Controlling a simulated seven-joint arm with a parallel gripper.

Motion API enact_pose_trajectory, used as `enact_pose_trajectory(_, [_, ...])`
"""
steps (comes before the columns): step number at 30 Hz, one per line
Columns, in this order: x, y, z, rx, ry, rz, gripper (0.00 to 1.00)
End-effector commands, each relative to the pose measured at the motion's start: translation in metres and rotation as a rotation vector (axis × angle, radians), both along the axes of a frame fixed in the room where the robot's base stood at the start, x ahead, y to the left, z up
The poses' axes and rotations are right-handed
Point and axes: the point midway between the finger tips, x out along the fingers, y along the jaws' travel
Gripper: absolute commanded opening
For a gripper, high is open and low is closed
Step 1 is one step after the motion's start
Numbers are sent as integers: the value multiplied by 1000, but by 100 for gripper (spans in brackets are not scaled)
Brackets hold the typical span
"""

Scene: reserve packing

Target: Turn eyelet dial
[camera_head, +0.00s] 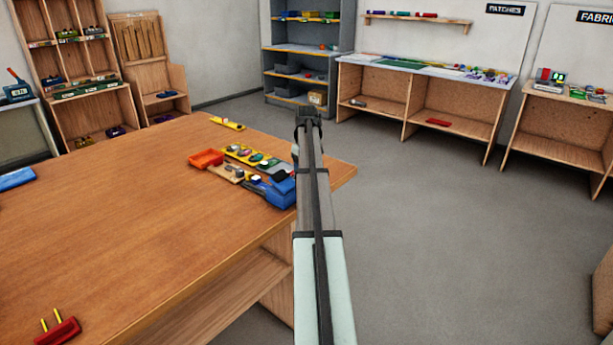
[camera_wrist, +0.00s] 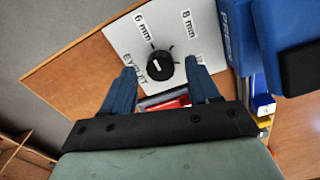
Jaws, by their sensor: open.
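In the wrist view, the eyelet dial (camera_wrist: 160,65) is a round black knob with a small white mark. It sits on a light grey panel (camera_wrist: 172,28) labelled "EYELET", "6 mm" at upper left and "8 mm" at upper right. Another label at the right is partly hidden by a finger. My gripper (camera_wrist: 159,64) is open, its two blue fingers apart on the left and right of the dial. I cannot tell whether they touch it. In the head view, my arm hides the dial and my gripper's fingers cannot be made out.
A blue press body (camera_wrist: 238,35) stands close to the right finger; it also shows in the head view (camera_head: 280,190). An orange tray (camera_head: 206,158) and several small parts lie beside it on the wooden table (camera_head: 130,215). Much of the tabletop is clear.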

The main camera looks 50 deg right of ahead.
Motion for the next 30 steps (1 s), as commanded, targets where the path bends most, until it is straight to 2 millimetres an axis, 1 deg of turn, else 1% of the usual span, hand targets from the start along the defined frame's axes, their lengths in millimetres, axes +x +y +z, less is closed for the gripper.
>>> enact_pose_trajectory(1, [1, -1, 10, -1, -1, 0, 60])
enact_pose_trajectory(9, [1, -1, 63, -1, -2, 0, 60])
enact_pose_trajectory(15, [1, -1, 96, 0, 0, 0, 60])
enact_pose_trajectory(21, [0, 0, 115, 0, 0, 0, 60])
enact_pose_trajectory(25, [0, 0, 120, 0, 1, 0, 60])
enact_pose_trajectory(30, [0, 0, 120, 1, 1, 0, 60])
